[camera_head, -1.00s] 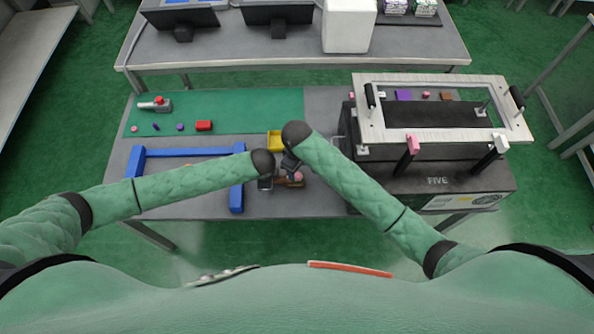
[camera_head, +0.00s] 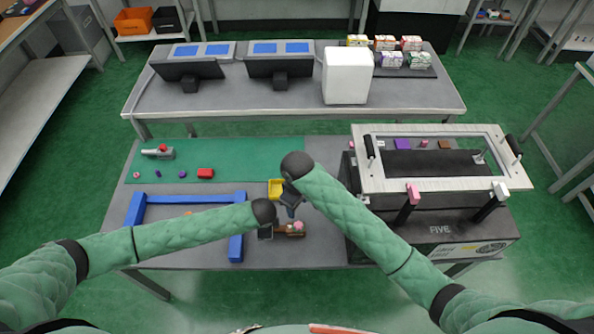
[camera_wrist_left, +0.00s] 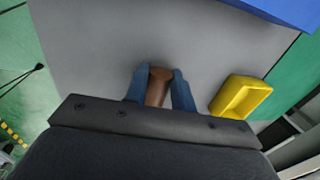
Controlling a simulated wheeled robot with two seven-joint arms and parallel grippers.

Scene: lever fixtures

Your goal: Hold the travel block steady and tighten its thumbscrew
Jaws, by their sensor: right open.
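The travel block (camera_head: 283,230) is a small brown piece near the front edge of the table, with a pink thumbscrew (camera_head: 299,225) at its right. My left gripper (camera_head: 272,232) is at the block's left end. In the left wrist view its two blue-grey fingers (camera_wrist_left: 160,88) lie against both sides of the brown end of the block (camera_wrist_left: 158,88). My right gripper (camera_head: 292,211) is open and empty, just above and behind the block, close to the thumbscrew. The thumbscrew does not show in the left wrist view.
A yellow bin (camera_head: 275,188) stands just behind the grippers, also seen in the left wrist view (camera_wrist_left: 240,97). A blue frame (camera_head: 190,198) lies to the left. A black box marked FIVE (camera_head: 440,229) with a pale lever frame (camera_head: 440,186) fills the table's right side. A red block (camera_head: 205,173) lies on the green mat (camera_head: 240,153).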

